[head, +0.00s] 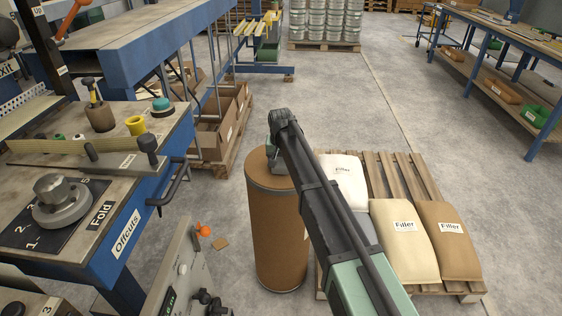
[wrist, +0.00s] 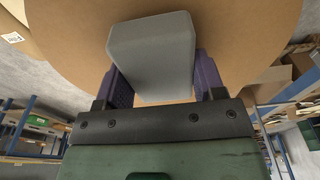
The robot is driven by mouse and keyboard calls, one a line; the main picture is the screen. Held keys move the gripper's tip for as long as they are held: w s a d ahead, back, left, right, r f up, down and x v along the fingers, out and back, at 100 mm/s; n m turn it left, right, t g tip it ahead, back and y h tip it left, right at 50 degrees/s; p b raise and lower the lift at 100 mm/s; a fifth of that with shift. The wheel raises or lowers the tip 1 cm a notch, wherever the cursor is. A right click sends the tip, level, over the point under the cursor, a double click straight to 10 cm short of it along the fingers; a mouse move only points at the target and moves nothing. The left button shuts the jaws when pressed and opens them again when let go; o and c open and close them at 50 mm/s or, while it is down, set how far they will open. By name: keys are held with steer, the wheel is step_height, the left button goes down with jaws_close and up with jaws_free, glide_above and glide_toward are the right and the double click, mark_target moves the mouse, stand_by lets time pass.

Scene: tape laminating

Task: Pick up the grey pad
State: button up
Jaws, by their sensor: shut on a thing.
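The grey pad (wrist: 150,50) is a smooth block with bevelled corners, in the middle of the wrist view. My gripper (wrist: 163,82) is shut on it, with a purple finger on each side. Behind the pad the wrist view shows a broad brown surface, apparently the lid of the brown drum (head: 275,235). I cannot tell whether the pad touches it. In the head view my gripper (head: 260,152) is over the drum's top, and my arm hides much of it.
A pallet (head: 385,175) with several filler sacks (head: 400,235) stands right of the drum. A blue workbench (head: 150,190) with a round metal fixture (head: 62,200) and a yellow roll (head: 135,125) is at the left. Open floor (head: 350,100) lies beyond the drum.

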mark_target(281, 160)
step_height(281, 160, up, 20)
steer(key=p, duration=1.9)
steer(key=shift+f, duration=0.25)
